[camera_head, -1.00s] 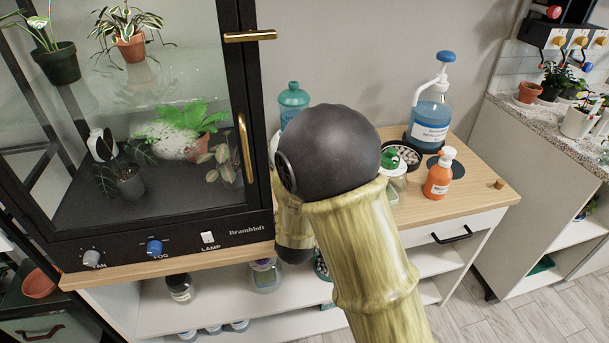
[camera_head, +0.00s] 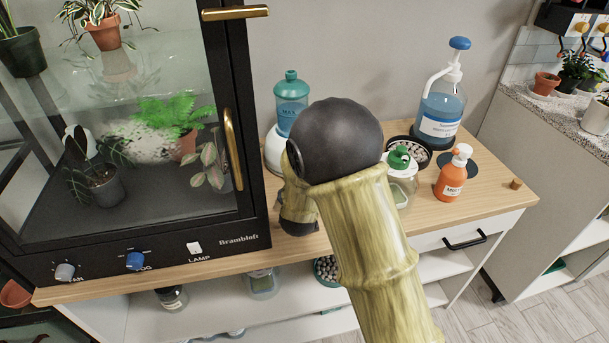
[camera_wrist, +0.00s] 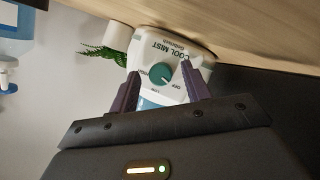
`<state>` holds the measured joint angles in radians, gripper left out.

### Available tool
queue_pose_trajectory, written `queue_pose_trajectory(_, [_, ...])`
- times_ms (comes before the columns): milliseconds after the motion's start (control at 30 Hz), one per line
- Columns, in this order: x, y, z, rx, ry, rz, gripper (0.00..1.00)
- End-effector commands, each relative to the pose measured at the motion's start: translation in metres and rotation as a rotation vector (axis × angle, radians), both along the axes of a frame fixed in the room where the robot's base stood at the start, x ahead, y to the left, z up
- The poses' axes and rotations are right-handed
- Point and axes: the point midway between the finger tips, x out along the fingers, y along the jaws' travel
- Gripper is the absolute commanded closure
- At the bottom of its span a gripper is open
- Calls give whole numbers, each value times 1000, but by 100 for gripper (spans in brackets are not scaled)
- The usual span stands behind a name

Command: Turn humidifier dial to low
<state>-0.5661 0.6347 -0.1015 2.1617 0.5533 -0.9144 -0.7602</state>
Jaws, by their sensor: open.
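The humidifier has a teal tank (camera_head: 291,98) and a white base (camera_head: 273,152). In the head view it stands on the wooden counter, left of my arm, which partly covers it. In the wrist view its white front (camera_wrist: 183,58) appears upside down with "COOL MIST" on it. Its round teal dial (camera_wrist: 160,74) sits below that print, with small labels around it; its exact setting is too small to tell. My gripper (camera_wrist: 159,70) is open, its two dark fingers on either side of the dial. I cannot tell whether they touch it. The head view hides the fingers behind my arm.
A glass plant cabinet (camera_head: 130,220) stands left of the humidifier. To the right are a green-topped jar (camera_head: 402,180), an orange bottle (camera_head: 453,174), a blue pump bottle (camera_head: 440,112) and a dark dish of pebbles (camera_head: 420,147). The counter's right front (camera_head: 490,195) is mostly clear.

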Motion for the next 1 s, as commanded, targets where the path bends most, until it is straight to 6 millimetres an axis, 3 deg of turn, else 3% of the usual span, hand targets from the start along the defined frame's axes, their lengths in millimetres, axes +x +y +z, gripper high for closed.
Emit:
queue_pose_trajectory(133, [0,0,0,0,1,1,52])
queue_pose_trajectory(367, [0,0,0,0,1,1,97])
queue_pose_trajectory(733, [1,-1,0,33,9,-1,97])
queue_pose_trajectory(1000, [2,-5,1,158,42,-5,97])
